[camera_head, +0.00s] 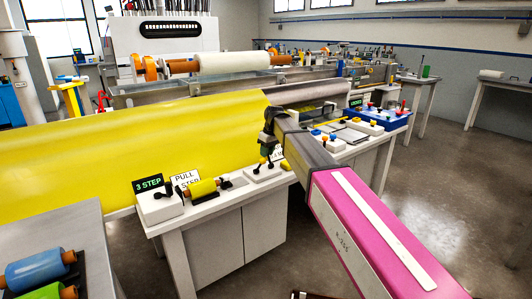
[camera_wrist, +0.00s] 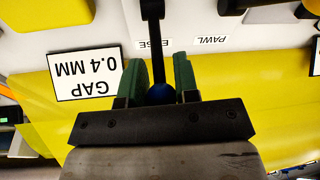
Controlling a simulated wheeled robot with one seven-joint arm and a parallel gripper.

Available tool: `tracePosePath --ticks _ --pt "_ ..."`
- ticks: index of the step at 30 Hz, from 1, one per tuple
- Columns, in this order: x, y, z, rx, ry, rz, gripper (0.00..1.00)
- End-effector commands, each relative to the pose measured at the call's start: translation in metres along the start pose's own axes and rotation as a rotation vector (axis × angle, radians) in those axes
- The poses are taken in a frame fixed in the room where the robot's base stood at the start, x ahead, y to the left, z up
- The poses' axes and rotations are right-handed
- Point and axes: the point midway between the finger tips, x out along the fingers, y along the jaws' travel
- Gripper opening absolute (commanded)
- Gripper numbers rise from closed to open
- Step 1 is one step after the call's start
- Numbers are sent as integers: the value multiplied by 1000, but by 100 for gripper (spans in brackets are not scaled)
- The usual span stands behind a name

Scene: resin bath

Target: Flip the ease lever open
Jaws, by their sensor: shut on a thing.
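The ease lever shows in the wrist view as a black rod (camera_wrist: 153,28) with a blue knob (camera_wrist: 160,93) at its end. The rod crosses the middle of a white label (camera_wrist: 140,44) that reads in part "EASE". My gripper (camera_wrist: 159,78) has its green fingers on either side of the blue knob and is shut on it. The fingers and the dark gripper body hide part of the knob. In the head view my gripper (camera_head: 269,146) is over the white bench beside the yellow sheet; the lever is hidden there.
A "PAWL" label (camera_wrist: 210,40) and a "GAP 0.4 MM" sign (camera_wrist: 87,73) flank the lever. The wide yellow sheet (camera_head: 120,145) runs behind the bench. A "3 STEP" display (camera_head: 148,184), a small yellow roll (camera_head: 203,188) and a blue tray (camera_head: 385,121) stand on the bench.

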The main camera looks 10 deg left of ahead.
Motion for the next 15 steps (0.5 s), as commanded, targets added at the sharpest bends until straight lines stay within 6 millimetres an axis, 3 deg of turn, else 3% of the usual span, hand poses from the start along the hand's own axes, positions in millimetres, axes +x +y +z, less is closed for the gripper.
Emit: tracePosePath --ticks 15 --pt "-11 -9 37 -50 469 77 0"
